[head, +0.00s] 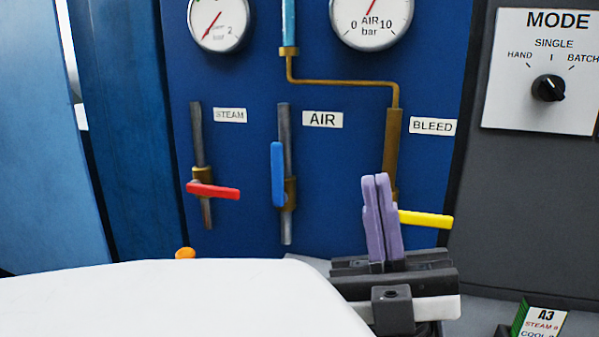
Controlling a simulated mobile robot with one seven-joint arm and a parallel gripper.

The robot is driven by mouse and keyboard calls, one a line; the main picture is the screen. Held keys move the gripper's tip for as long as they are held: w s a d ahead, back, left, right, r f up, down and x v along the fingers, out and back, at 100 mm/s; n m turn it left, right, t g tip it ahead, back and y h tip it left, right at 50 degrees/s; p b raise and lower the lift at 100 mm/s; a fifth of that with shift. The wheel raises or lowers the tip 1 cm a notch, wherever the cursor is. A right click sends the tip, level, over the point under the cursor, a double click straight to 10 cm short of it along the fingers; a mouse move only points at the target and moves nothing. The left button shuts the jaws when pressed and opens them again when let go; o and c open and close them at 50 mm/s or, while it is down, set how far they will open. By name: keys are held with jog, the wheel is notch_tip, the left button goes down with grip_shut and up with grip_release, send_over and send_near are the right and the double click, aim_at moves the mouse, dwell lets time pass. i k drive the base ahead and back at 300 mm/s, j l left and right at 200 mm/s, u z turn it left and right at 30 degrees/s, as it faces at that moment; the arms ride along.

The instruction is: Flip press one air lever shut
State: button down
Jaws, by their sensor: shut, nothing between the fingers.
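The blue air lever (277,174) stands upright, in line with its vertical grey pipe, below the AIR label (322,120) on the blue press panel (340,205). My gripper (378,182) has purple fingers pressed together with nothing between them. In the picture it is to the right of the air lever and apart from it, in front of the bleed pipe and beside the yellow bleed lever (426,219). The gripper hides part of the bleed valve. How far the fingertips are from the panel is hard to tell.
The red steam lever (213,190) lies across its pipe at left. Two gauges, the steam one (219,20) and the air one (371,18), sit above. A grey cabinet with a mode dial (548,88) stands at right. A card marked A3 (543,320) is at lower right.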

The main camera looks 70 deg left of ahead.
aim_at(278, 176)
jog(key=u, duration=2)
